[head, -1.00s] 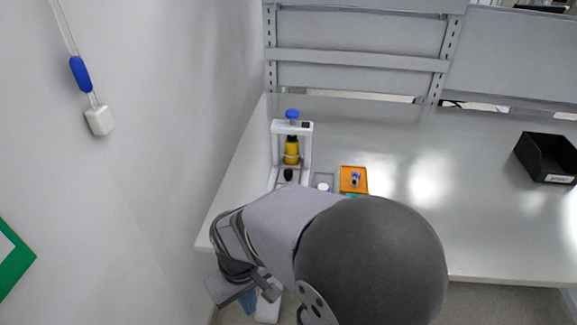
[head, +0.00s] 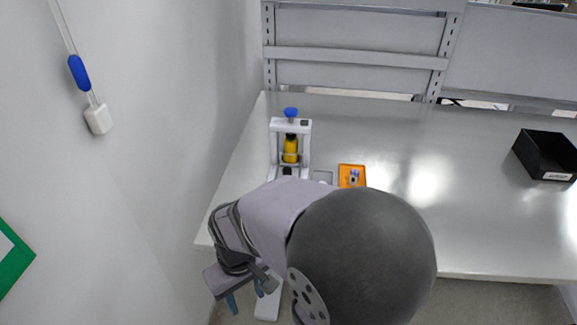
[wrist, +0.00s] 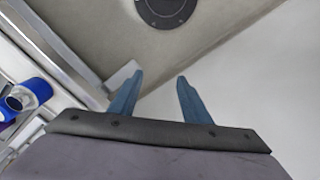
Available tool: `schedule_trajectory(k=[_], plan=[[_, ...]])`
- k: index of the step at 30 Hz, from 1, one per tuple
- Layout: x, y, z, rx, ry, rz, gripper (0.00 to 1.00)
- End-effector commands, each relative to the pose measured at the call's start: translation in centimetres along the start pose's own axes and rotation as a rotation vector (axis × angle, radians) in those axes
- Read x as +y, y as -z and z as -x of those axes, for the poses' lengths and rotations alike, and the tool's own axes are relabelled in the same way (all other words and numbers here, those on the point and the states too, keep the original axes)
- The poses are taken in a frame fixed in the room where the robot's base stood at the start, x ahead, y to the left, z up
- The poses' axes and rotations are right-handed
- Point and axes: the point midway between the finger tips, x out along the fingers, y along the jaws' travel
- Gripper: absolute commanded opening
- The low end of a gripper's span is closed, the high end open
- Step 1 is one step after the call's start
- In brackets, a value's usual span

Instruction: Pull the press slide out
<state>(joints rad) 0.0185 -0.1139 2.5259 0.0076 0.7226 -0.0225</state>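The press (head: 275,142) stands at the left of the table, a white upright frame with a blue knob (head: 291,114) on top and a yellow and black plunger (head: 290,149) in the middle. A small black part (head: 287,171) shows low in its frame, perhaps the slide's handle. My arm hides the front of the press, so I cannot tell the slide's position. My gripper (head: 244,297) is low at the left, in front of the table's front edge and apart from the press. In the wrist view its blue fingers (wrist: 160,80) are spread with nothing between them.
An orange tray (head: 344,183) with small parts and a grey tray (head: 323,177) lie right of the press. A black bin (head: 547,156) sits at the table's far right. The table (head: 460,225) is clear between. A wall (head: 130,190) stands close at left.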

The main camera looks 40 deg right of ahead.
Motion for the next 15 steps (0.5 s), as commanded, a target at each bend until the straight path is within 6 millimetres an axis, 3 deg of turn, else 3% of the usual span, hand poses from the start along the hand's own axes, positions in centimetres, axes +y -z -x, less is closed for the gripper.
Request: schedule_trajectory(k=[5, 8, 11, 15], plan=[[1.9, 4.8, 1.5, 0.035, 0.022, -0.015, 0.43], [4.2, 8.9, 2.6, 0.071, 0.037, -0.023, 0.43], [7.4, 13.1, 3.7, 0.114, 0.051, -0.028, 0.43], [13.3, 18.3, 4.8, 0.183, 0.058, -0.030, 0.43]])
